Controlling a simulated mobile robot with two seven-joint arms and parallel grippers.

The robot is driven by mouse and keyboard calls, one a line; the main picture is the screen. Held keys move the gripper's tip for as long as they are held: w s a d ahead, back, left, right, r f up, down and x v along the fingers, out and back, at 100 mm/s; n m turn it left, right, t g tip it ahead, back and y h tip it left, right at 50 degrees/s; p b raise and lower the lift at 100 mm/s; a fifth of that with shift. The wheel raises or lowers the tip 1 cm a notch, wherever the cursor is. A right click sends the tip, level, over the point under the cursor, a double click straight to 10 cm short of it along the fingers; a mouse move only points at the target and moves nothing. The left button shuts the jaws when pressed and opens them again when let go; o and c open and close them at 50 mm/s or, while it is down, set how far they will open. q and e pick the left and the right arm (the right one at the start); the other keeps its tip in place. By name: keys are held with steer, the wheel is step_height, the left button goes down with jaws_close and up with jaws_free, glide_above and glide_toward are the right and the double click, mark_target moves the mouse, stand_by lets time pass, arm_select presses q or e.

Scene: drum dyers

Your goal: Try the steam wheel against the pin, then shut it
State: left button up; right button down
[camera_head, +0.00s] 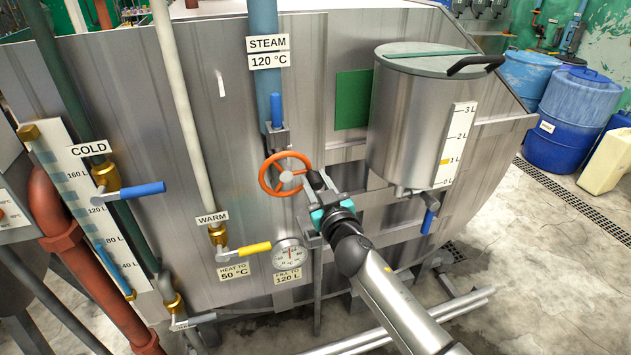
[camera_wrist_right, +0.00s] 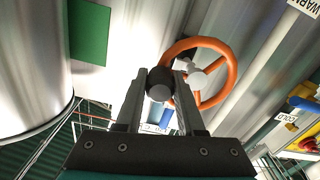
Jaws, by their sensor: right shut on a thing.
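The orange steam wheel (camera_head: 263,176) sits on the front of the steel machine, below the blue steam pipe (camera_head: 264,22) and its STEAM 120 °C signs (camera_head: 268,53). My right gripper (camera_head: 313,182) is at the right side of the wheel, shut on a dark knob at its rim. In the right wrist view the orange rim (camera_wrist_right: 233,72) and grey hub (camera_wrist_right: 197,79) show behind the fingers (camera_wrist_right: 160,82), with the round dark knob (camera_wrist_right: 164,106) between them. A blue upright handle (camera_head: 276,108) stands just above the wheel; I cannot tell whether it is the pin. My left gripper is not in view.
A lidded steel tank (camera_head: 408,120) stands close right of the wheel. A blue COLD lever (camera_head: 142,189) and a yellow WARM lever (camera_head: 254,249) stick out on the left. A round gauge (camera_head: 287,254) sits below the wheel. Floor on the right is open before blue drums (camera_head: 577,118).

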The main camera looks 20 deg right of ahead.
stand_by(0.9)
steer(key=shift+r+n+p, duration=0.3)
steer(key=shift+n, duration=0.4)
steer(key=c, duration=0.5)
jaws_free()
steer(key=shift+s, duration=0.1)
steer(key=s, duration=1)
steer(key=s+b, duration=0.1)
steer(key=s, duration=0.4)
steer(key=shift+d, duration=0.3)
